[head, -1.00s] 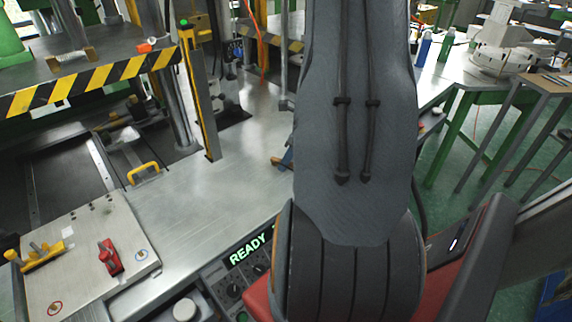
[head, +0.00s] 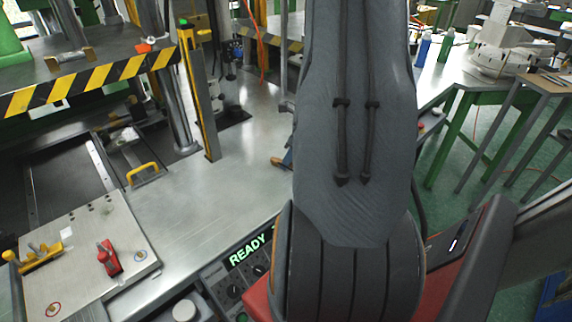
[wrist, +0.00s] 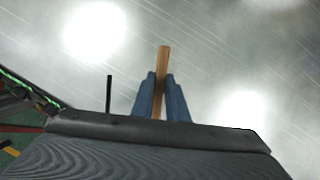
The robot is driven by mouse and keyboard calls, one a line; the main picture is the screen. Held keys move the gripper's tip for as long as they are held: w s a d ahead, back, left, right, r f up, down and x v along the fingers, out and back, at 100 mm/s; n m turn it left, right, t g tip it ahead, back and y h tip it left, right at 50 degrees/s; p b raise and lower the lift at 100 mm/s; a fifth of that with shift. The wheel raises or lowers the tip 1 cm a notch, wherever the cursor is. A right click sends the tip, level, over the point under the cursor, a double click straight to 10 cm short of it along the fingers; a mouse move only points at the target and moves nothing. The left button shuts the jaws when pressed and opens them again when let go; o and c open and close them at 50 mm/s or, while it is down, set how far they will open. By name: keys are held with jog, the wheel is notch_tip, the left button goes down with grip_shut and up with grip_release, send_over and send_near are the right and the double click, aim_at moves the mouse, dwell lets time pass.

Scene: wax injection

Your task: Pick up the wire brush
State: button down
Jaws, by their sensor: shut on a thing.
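The wire brush (wrist: 163,56) shows in the wrist view as a narrow wooden handle standing up between two blue fingers. My gripper (wrist: 160,80) is shut on it, one finger on each side. In the head view a short brown end of the brush (head: 277,162) sticks out to the left of my arm. A bit of a blue finger (head: 288,158) shows beside it. My arm hides the rest of the gripper and brush, and I see no bristles. I cannot tell whether the brush touches the metal table (head: 215,185).
A press with a yellow-and-black striped edge (head: 90,82) and a yellow post (head: 199,90) stand at left. A plate with a red clamp (head: 109,258) lies at front left. A control panel (head: 240,270) reads READY. The middle of the metal table is clear.

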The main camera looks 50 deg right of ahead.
jog(key=shift+r, duration=0.1)
notch_tip(320, 180, up, 18)
jog(key=shift+r, duration=0.15)
dwell(0.5)
